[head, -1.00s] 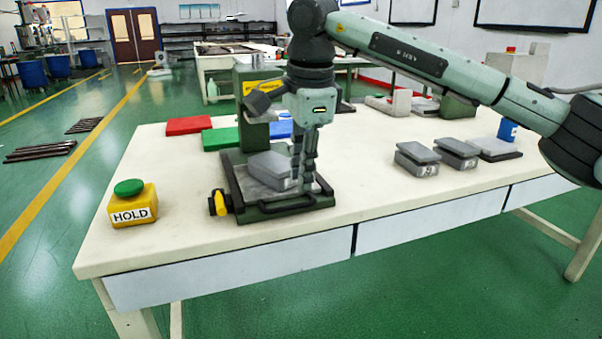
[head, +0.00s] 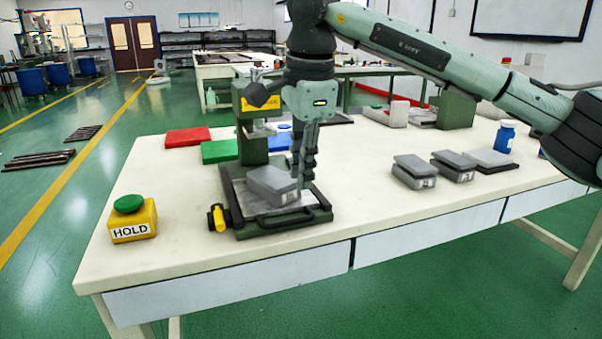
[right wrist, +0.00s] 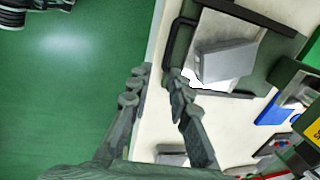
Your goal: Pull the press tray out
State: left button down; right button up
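The press (head: 253,150) is a green column with a yellow label on the table. Its dark tray, with a pale plate (head: 237,195) and black front handle (head: 285,222), reaches forward from the column. A grey mould (head: 273,184) lies on the plate. My right gripper (head: 300,185) points down beside the mould's right side in the head view. In the right wrist view its two fingers (right wrist: 155,75) are apart with nothing between them. The handle (right wrist: 171,45) lies just beyond the right-hand fingertip; contact cannot be told. My left gripper is not in view.
A yellow HOLD box with a green button (head: 132,220) stands left of the press. Red (head: 188,137) and green (head: 220,151) blocks lie behind it. Two grey moulds (head: 414,172) (head: 453,166) and a blue bottle (head: 505,136) stand right. The table front is clear.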

notch_tip(320, 180, up, 11)
jog(key=s, duration=0.2)
jog(key=shift+d+f, duration=0.2)
jog(key=shift+d, duration=0.1)
